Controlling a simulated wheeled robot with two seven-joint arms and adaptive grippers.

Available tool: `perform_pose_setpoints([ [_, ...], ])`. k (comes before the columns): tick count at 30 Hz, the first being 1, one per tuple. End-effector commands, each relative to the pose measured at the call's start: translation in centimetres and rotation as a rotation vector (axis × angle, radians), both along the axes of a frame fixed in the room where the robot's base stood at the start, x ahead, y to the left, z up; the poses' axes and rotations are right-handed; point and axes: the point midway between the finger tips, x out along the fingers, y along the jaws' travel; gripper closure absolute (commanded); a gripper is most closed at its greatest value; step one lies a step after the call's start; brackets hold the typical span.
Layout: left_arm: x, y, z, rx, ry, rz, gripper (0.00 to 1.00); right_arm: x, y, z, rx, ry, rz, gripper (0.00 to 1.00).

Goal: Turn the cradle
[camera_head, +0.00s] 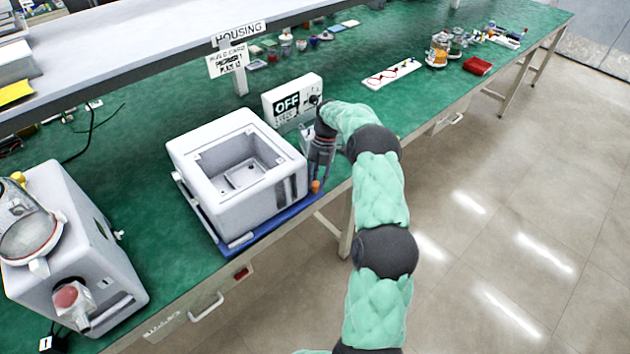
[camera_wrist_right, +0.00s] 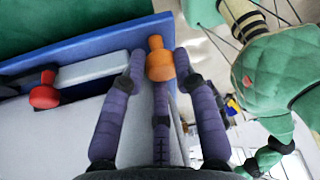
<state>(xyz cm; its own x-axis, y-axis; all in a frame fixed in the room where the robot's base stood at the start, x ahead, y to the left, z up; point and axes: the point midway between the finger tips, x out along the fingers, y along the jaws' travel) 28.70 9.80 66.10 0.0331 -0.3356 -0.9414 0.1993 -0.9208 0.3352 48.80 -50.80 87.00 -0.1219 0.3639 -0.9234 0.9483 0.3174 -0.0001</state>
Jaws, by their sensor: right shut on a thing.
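The cradle is a blue base (camera_head: 270,225) on the green bench, and a white open-topped housing (camera_head: 240,210) sits in it. The blue edge also shows in the right wrist view (camera_wrist_right: 85,45). An orange knob (camera_head: 316,187) stands at the cradle's right corner; it is close up in the right wrist view (camera_wrist_right: 160,65). My right gripper (camera_head: 319,174) points down at that corner, its purple fingers shut around the orange knob. A red knob (camera_wrist_right: 44,92) is beside a white bar in the wrist view. My left gripper is not in view.
A box marked OFF (camera_head: 292,101) stands just behind the cradle. A white pump unit (camera_head: 85,255) is at the left. A shelf (camera_head: 150,45) with a HOUSING sign overhangs the back. Clear green bench lies between pump unit and cradle.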

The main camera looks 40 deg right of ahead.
Motion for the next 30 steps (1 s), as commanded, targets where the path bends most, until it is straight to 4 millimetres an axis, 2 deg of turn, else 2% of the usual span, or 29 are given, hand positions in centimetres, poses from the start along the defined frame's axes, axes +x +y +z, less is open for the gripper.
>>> perform_pose_setpoints([
  [21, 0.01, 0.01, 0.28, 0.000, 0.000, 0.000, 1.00, 0.29, -0.57, 0.16, -0.005, -0.002, 0.030, 1.00],
  [22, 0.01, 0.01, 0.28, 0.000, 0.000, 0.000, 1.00, 0.30, -0.56, 0.16, -0.005, -0.002, 0.030, 0.67],
  [24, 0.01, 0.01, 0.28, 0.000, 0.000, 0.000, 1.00, 0.30, -0.56, 0.14, -0.004, -0.002, 0.030, 0.49],
  [30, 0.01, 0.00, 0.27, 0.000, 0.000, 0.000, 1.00, 0.30, -0.45, 0.06, -0.002, 0.000, 0.030, 0.49],
])
